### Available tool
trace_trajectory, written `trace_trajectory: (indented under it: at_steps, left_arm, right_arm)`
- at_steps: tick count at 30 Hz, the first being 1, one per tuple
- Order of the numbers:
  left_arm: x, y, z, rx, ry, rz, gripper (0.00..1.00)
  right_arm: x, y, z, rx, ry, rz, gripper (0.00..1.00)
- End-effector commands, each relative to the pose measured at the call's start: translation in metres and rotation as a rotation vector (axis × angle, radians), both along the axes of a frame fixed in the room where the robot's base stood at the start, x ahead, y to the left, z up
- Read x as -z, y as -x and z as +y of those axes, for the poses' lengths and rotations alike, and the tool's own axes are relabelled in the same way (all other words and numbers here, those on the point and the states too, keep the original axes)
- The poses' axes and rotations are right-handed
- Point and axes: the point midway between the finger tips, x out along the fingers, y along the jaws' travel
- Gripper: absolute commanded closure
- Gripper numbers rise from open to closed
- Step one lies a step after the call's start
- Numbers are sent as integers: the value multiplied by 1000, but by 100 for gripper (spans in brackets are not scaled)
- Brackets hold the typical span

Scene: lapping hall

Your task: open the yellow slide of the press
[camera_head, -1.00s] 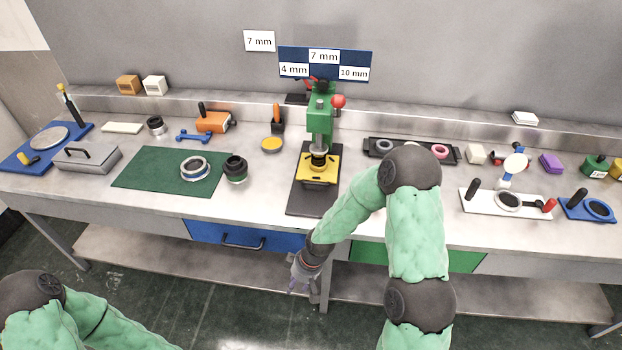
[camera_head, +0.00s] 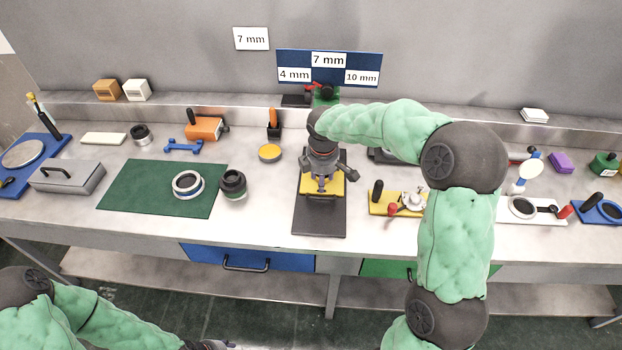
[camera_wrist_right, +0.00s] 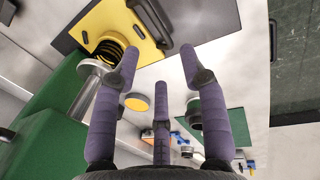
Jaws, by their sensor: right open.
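The yellow slide (camera_head: 334,189) lies on the dark base plate (camera_head: 320,222) of the press, partly hidden by my right gripper (camera_head: 322,184). In the right wrist view the slide (camera_wrist_right: 95,28) shows at the top left with a black bar handle (camera_wrist_right: 152,22) and a dark spring over it. The green press body (camera_wrist_right: 48,135) is at the left there; in the head view my right arm hides most of it. My right gripper (camera_wrist_right: 160,68) is open, empty, its fingers close to the slide and its handle. My left gripper (camera_head: 219,345) barely shows at the bottom edge.
A green mat (camera_head: 150,189) with a ring and a dark cylinder beside it lie left of the press. A yellow plate with a red knob (camera_head: 391,209) is at the right. A blue drawer (camera_head: 205,254) is below the table edge.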

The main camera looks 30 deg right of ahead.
Motion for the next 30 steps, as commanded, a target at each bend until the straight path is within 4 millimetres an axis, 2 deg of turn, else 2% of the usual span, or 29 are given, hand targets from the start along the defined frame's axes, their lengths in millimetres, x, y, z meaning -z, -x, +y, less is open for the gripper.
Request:
trace_trajectory:
  at_steps: [4, 7, 21, 30]
  left_arm:
    - [1, 2, 0, 1, 1, 3, 54]
    - [4, 2, 0, 1, 1, 4, 54]
    - [31, 2, 0, 1, 1, 3, 54]
    - [37, 1, 0, 1, 1, 3, 54]
  right_arm:
    - [-1, 0, -2, -2, 4, 0, 57]
    - [8, -1, -3, -2, 5, 1, 57]
    - [84, -12, -10, -2, 4, 1, 57]
    - [104, -16, -11, -2, 3, -2, 57]
